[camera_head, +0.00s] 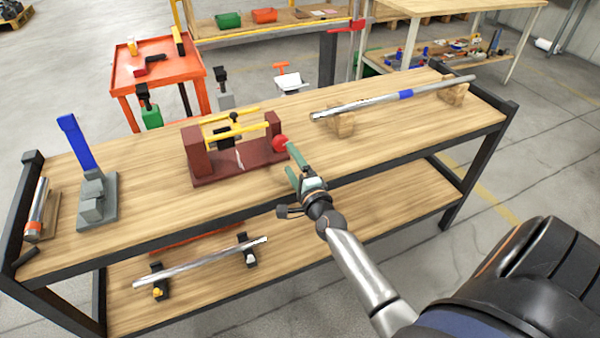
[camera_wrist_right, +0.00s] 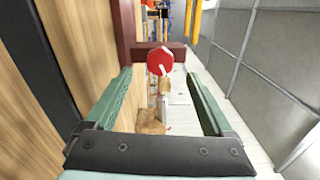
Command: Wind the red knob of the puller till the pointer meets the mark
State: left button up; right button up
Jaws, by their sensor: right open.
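The puller (camera_head: 232,170) is a dark red frame with yellow rods and a black carriage (camera_head: 226,141), standing on the bench top. Its red knob (camera_head: 280,144) is at the right end of the frame. A pale sliver (camera_head: 240,159) shows near the base; I cannot tell whether it is the pointer or the mark. My right gripper (camera_head: 291,163), with green fingers, is open just in front of the knob. In the right wrist view the knob (camera_wrist_right: 160,62) appears between the fingertips, slightly ahead, with no visible contact. My left gripper is out of view.
A silver rod with a blue band (camera_head: 380,101) rests on wooden blocks at the back right. A grey stand with a blue lever (camera_head: 78,145) is at the left. A lower shelf (camera_head: 360,216) holds another rod.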

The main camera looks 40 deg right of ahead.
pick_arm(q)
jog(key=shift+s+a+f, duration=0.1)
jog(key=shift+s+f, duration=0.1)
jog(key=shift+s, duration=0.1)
pick_arm(e)
jog(key=v, duration=0.5)
jog(key=shift+s+a, duration=0.1)
jog(key=shift+s, duration=0.3)
jog(key=shift+w, duration=0.1)
